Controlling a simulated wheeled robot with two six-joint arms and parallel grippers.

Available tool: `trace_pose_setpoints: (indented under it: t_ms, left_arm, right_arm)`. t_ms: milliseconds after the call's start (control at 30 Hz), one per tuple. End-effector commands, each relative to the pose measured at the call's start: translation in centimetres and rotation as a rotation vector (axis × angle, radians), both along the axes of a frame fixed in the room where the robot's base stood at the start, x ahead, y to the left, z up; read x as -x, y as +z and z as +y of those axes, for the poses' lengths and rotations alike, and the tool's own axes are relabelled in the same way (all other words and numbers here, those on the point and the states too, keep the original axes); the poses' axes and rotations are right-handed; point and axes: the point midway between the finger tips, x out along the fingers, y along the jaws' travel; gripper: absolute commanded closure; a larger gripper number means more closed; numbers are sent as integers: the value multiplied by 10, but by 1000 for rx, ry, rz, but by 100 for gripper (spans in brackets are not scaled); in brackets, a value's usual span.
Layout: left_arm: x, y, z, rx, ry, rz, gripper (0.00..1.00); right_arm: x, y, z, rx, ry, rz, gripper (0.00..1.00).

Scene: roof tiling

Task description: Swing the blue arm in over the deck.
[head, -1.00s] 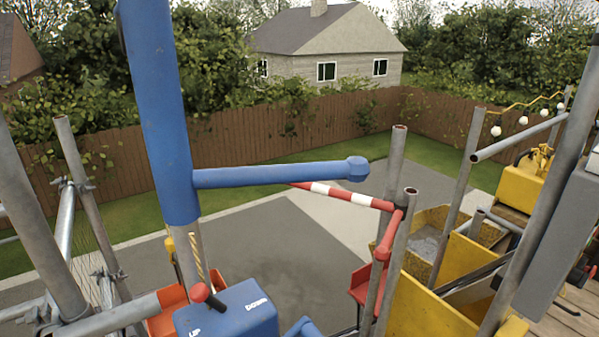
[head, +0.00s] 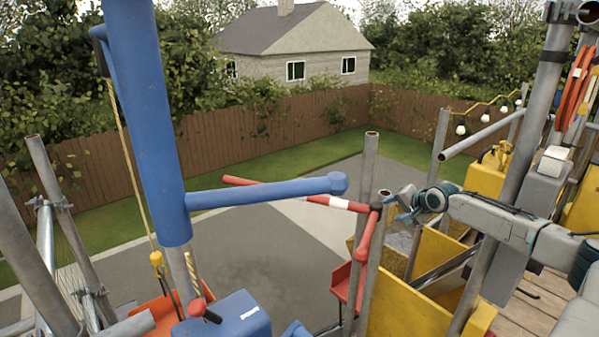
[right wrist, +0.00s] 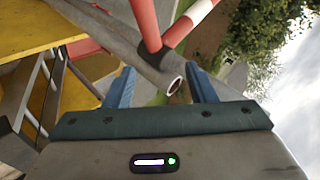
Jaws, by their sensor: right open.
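The blue arm is a horizontal tube (head: 265,192) with a faceted knob at its right end, fixed to a thick blue post (head: 145,120). Its knob is left of and apart from my right gripper (head: 396,208). That gripper is open, beside the top of a grey scaffold tube (head: 370,150) and a red-and-white bar (head: 325,202). In the right wrist view the open blue fingers (right wrist: 162,85) have a grey tube end and the bar's dark collar between or just beyond them. I cannot tell if they touch. The deck is not clearly seen; planks (head: 535,300) show at lower right. My left gripper is out of view.
A rope with a yellow hook (head: 156,260) hangs left of the post. A blue control box (head: 225,320) with a red-knobbed lever stands below. A yellow bin (head: 410,305) and several scaffold tubes crowd the right.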

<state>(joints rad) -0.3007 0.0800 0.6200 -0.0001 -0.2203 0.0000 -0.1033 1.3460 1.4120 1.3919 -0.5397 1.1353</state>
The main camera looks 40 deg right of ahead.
Motion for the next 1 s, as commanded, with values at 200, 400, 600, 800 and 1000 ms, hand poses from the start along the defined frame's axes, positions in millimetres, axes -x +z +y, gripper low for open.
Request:
trace_pose_setpoints:
  t_ms: [200, 400, 600, 800, 1000]
  left_arm:
    - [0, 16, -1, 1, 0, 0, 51]
    - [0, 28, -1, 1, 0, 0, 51]
    - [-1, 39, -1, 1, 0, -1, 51]
    - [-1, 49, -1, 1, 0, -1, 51]
    - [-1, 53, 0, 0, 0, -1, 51]
  right_arm:
    - [-24, 162, 77, -214, 21, -20, 50]
    - [-13, 264, 170, -403, 17, 72, 50]
    - [25, 328, 268, -556, -53, 246, 50]
    - [76, 355, 347, -657, -196, 438, 50]
    - [108, 360, 384, -703, -310, 544, 50]
